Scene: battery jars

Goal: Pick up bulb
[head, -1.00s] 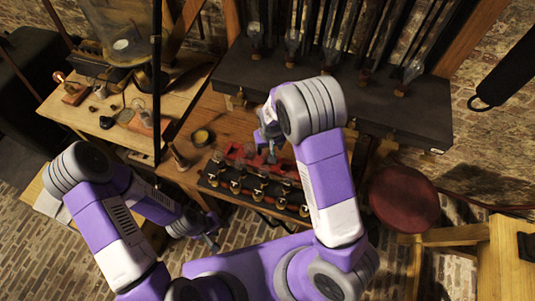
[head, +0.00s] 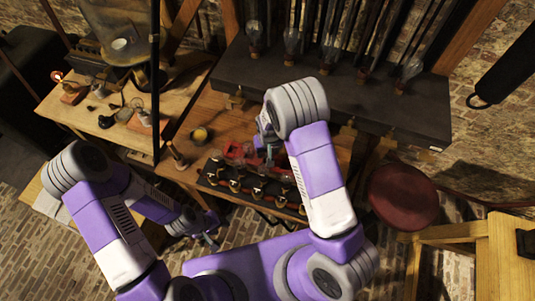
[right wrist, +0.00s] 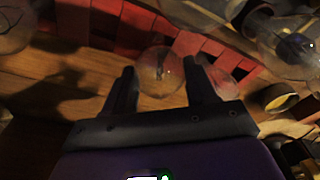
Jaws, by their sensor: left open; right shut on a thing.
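A clear round glass bulb (right wrist: 160,72) shows between the two fingers of my right gripper (right wrist: 163,85) in the right wrist view. The fingers are closed on it, above a wooden surface beside a red slatted strip (right wrist: 130,25). In the head view my right gripper (head: 268,150) is over the workbench at the back of the dark rack (head: 250,187); the bulb is too small to make out there. My left gripper (head: 212,238) is open and empty, low in front of the bench and away from the bulbs.
More bulbs lie near in the right wrist view, at left (right wrist: 12,30) and right (right wrist: 290,45). A dark shelf (head: 330,95) with upright bulbs stands behind. A red stool (head: 403,195) is at right. A side table (head: 75,110) holds small items at left.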

